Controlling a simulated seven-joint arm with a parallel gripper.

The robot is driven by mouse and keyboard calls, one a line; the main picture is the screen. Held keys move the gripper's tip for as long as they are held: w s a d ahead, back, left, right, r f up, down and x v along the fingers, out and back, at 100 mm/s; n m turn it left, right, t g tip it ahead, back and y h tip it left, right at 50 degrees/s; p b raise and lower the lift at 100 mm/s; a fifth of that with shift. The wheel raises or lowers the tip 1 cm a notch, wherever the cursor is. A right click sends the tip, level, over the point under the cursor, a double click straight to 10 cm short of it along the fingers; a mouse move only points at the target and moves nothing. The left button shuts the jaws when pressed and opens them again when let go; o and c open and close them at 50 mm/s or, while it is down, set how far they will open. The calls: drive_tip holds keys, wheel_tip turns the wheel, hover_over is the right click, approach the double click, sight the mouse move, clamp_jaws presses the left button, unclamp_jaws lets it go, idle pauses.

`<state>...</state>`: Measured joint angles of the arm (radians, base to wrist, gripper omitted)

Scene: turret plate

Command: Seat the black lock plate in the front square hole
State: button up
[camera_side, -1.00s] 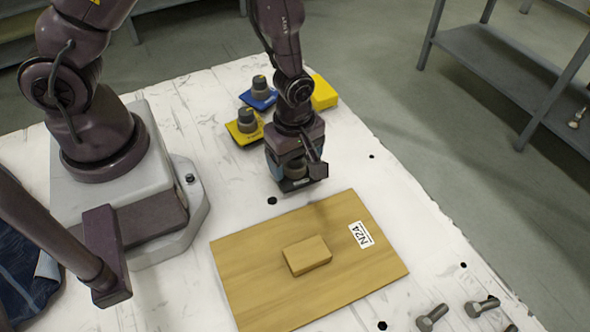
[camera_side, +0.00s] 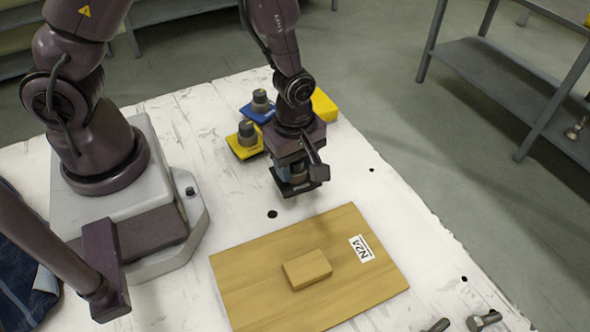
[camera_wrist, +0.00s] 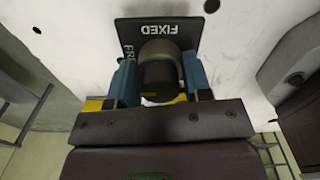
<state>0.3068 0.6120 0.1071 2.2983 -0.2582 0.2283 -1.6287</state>
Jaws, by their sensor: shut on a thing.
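My gripper (camera_side: 297,172) is shut on the dark knob (camera_wrist: 160,75) of the black lock plate (camera_side: 303,188). In the wrist view the plate (camera_wrist: 150,33) shows white lettering, "FIXED" and a partly hidden "FR". Two blue fingers clasp the knob from both sides in that view, the gripper (camera_wrist: 160,82) hiding part of the plate. In the side view the plate hangs above the white table, behind the wooden board (camera_side: 250,295). No square hole can be made out in either view.
The board carries a raised wooden block (camera_side: 307,269) and an "N24" label (camera_side: 361,249). A yellow plate (camera_side: 245,142) and a blue plate (camera_side: 259,108), both knobbed, and a yellow block (camera_side: 323,105) lie behind my gripper. Bolts (camera_side: 483,320) lie front right.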

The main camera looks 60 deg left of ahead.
wheel_tip(320, 180, up, 6)
drive_tip(key=shift+r, duration=0.1)
drive_tip(key=shift+a+r, duration=0.2)
drive_tip(key=shift+r, duration=0.1)
drive_tip(key=w+a+f+n, duration=0.1)
drive_tip(key=w+a, duration=0.3)
drive_tip(key=a, duration=0.2)
drive_tip(key=w+a+f, duration=0.2)
drive_tip(key=w+a, duration=0.1)
drive_tip(key=a, duration=0.3)
drive_tip(key=shift+f, duration=2.8)
drive_tip(key=shift+f, duration=1.35)
idle(0.5)
drive_tip(key=o, duration=1.5)
drive_tip(key=shift+s, duration=0.1)
